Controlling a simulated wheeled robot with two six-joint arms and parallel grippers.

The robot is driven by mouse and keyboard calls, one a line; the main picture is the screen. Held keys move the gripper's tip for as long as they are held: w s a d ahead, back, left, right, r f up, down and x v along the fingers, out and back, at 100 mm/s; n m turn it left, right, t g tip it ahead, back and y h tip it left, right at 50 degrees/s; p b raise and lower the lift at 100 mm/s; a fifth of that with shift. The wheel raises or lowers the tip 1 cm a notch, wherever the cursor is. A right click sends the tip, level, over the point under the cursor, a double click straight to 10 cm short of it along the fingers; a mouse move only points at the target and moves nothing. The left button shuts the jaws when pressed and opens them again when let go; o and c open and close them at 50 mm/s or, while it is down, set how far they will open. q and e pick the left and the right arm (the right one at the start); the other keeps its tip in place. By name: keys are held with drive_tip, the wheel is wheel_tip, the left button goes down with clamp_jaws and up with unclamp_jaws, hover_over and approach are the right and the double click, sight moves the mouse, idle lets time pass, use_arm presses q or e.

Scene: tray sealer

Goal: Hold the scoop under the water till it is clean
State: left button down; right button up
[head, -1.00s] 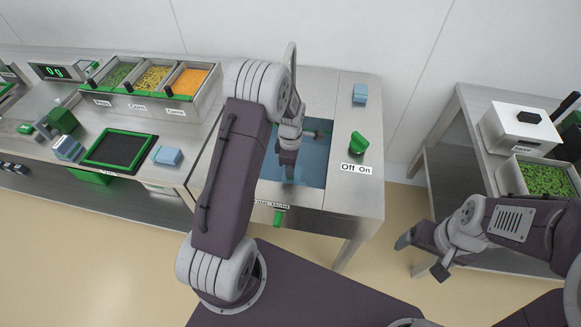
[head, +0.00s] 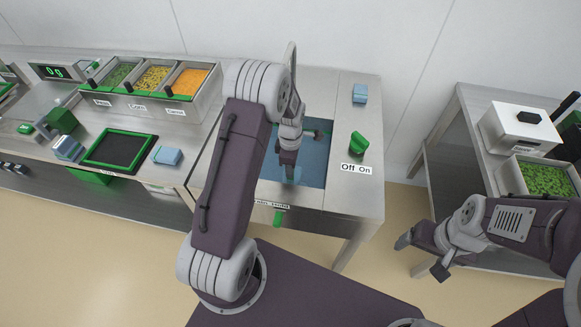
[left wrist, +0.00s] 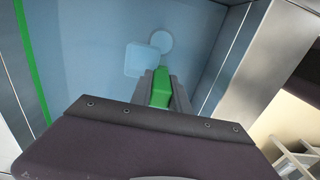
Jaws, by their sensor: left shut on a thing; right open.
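My left gripper (head: 290,176) reaches down into the blue sink basin (head: 313,170) and is mostly hidden by my arm in the head view. In the left wrist view it is shut on the green handle (left wrist: 161,88) of the scoop. A pale, square scoop end (left wrist: 143,61) shows beyond the fingertips, near a round pale drain (left wrist: 161,40). I cannot tell whether the scoop is clean, or make out a water stream. The tap (head: 291,55) rises behind my arm. A green knob (head: 357,144) stands above the "Off On" label. My right gripper (head: 422,254) is open and empty, right of the sink.
A green lever (head: 278,217) hangs at the sink's front. Blue blocks or cloths lie right of the tap (head: 360,93) and left of the sink (head: 167,155). Food bins (head: 148,108) stand at the back left. A second table with a white box (head: 519,130) is at right.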

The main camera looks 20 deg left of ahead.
use_arm(q)
drive_tip(key=shift+r, duration=0.1)
wheel_tip(320, 180, up, 20)
drive_tip(key=p, duration=1.8)
